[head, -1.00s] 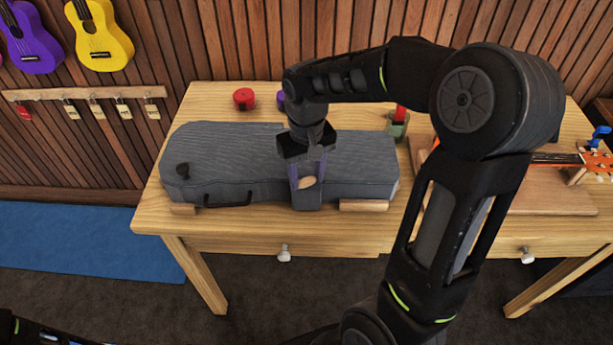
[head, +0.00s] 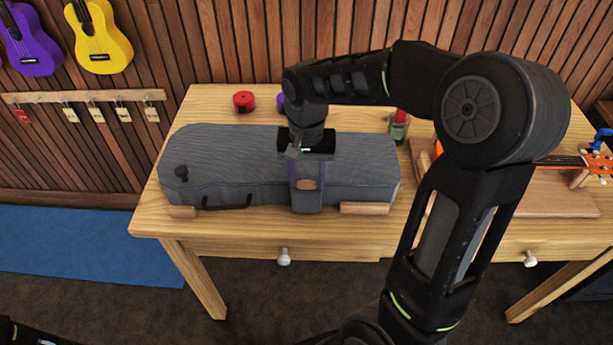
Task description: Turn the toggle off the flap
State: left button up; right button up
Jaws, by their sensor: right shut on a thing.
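A grey ukulele case (head: 232,158) lies on the wooden table. A grey flap (head: 307,204) hangs over the front of the case. The small tan toggle (head: 307,184) shows at the flap, its long side running roughly left to right. My right gripper (head: 307,181) reaches down from above, with its purple-tinted fingers either side of the toggle, shut on it. The fingers partly hide the toggle's ends. My left gripper is out of view.
Wooden blocks (head: 378,208) sit at the case's front edge. A red round item (head: 243,101) and a green jar (head: 399,126) stand behind it. An orange ukulele (head: 560,161) lies at the right. The table's left front is clear.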

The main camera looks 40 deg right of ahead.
aim_at(307, 182)
jog(key=o, duration=1.4)
jog(key=shift+c, duration=0.2)
jog(key=shift+r, duration=0.1)
notch_tip(307, 182, up, 8)
jog(key=shift+f, duration=0.15)
jog(key=shift+f, duration=0.1)
